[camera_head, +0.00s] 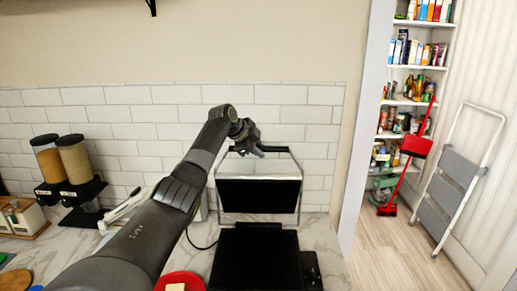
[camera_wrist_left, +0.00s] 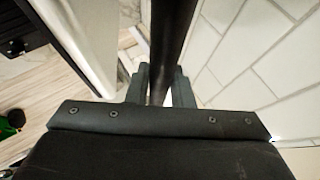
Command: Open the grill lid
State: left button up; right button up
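The grill stands on the counter in the head view, with a black base (camera_head: 255,258) and its lid (camera_head: 258,196) standing upright, open, behind the base. The lid's inner face is black with a light metal frame. A dark handle bar (camera_head: 278,149) runs along the lid's top edge. My left gripper (camera_head: 259,150) is at the left part of this handle. In the left wrist view, the two fingers of my left gripper (camera_wrist_left: 161,88) lie on both sides of the dark handle bar (camera_wrist_left: 170,40), seemingly closed on it. My right gripper is out of view.
Two cereal dispensers (camera_head: 74,160) stand left on the marble counter. A red plate (camera_head: 180,281) lies left of the grill base, partly behind my left arm. The tiled wall (camera_head: 170,130) is close behind the lid. Pantry shelves and a folded stepladder (camera_head: 455,180) are at the right.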

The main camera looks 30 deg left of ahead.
pick_arm(q)
jog(key=o, duration=0.4)
jog(key=shift+f, duration=0.3)
jog(key=shift+w, duration=0.15)
jog(key=shift+r, duration=0.1)
jog(key=shift+b+v, duration=0.5)
jog(key=shift+v, duration=0.35)
jog(key=b+v, duration=0.6)
jog(key=v, duration=0.9)
jog(key=shift+s+a+r, duration=0.15)
jog(key=shift+s+r, duration=0.1)
